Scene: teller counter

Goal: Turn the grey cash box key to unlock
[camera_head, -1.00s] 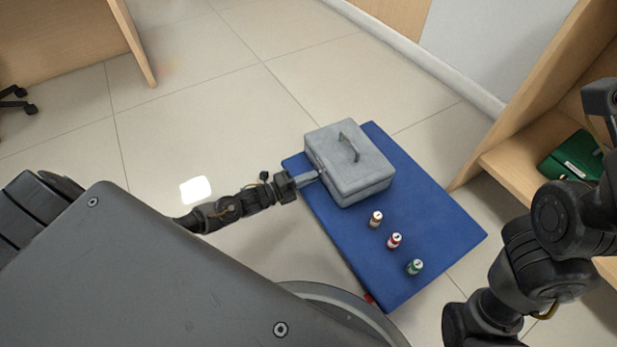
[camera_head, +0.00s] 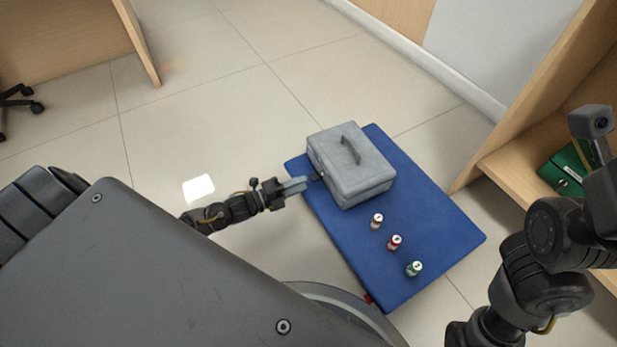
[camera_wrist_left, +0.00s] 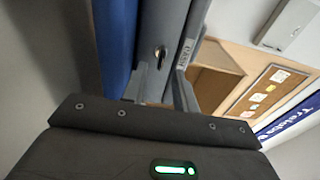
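The grey cash box (camera_head: 352,180) stands closed on a blue mat (camera_head: 420,220), its handle on the lid. In the left wrist view the box front (camera_wrist_left: 172,20) shows a round lock with a small dark key (camera_wrist_left: 160,56) in it, beside a "CASH" label. My left gripper (camera_head: 303,184) points at this front with a small gap. Its fingers (camera_wrist_left: 160,92) are apart and empty, one on each side of the key's line and short of it.
A wooden shelf unit (camera_head: 510,150) with a green binder (camera_head: 568,172) is at the right. The floor left of the mat is clear.

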